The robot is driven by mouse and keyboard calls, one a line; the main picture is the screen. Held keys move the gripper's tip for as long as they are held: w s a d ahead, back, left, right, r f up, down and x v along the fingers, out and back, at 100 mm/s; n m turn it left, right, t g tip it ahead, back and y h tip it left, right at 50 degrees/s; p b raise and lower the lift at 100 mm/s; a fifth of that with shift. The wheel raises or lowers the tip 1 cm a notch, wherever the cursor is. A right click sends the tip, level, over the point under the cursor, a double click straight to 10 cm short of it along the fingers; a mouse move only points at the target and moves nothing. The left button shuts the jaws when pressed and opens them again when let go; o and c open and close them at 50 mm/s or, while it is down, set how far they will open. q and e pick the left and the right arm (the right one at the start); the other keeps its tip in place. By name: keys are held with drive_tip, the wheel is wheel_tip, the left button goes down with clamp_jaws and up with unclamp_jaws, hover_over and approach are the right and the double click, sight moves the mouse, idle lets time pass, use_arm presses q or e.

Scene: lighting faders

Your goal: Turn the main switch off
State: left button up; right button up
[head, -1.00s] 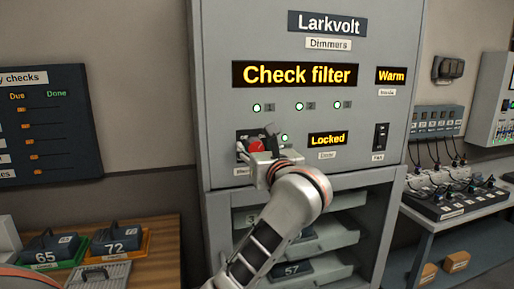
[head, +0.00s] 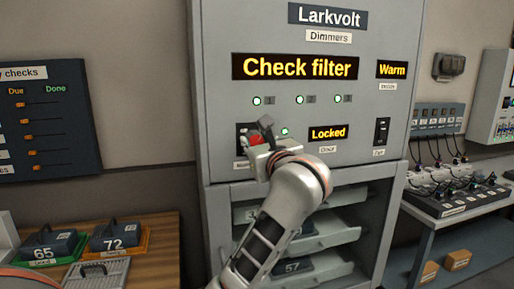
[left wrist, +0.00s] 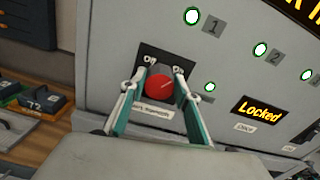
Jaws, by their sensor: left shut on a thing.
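The main switch is a red round knob (left wrist: 160,88) on a black plate with On and Off marks, low on the left of the grey cabinet's front. In the head view the red knob (head: 255,141) is partly hidden by my left gripper (head: 262,140). In the left wrist view the fingers of my left gripper (left wrist: 156,84) stand on both sides of the knob, shut on it. My right gripper is not in view.
The cabinet (head: 220,100) shows "Check filter", "Warm" and "Locked" displays, with green lights lit. A black fan switch (head: 381,131) is at the right. Open shelves lie below. A wooden table (head: 160,235) with trays stands left, a bench (head: 430,222) with cables right.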

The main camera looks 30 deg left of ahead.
use_arm(q)
drive_tip(key=n+b, duration=0.4)
drive_tip(key=n, duration=0.1)
drive_tip(key=n+b, duration=0.4)
drive_tip(key=n, duration=0.1)
drive_tip(key=n+b, duration=0.5)
drive_tip(key=shift+a+f, duration=0.1)
drive_tip(key=shift+f, duration=0.3)
drive_tip(key=shift+s+r+n+b, duration=0.1)
drive_tip(key=shift+n+b, duration=0.25)
drive_tip(key=shift+n, duration=0.45)
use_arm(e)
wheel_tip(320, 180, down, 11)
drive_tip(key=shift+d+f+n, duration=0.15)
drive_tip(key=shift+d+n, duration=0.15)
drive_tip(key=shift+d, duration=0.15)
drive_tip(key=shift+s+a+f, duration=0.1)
use_arm(q)
drive_tip(key=o, duration=1.1)
drive_tip(key=shift+r, duration=0.1)
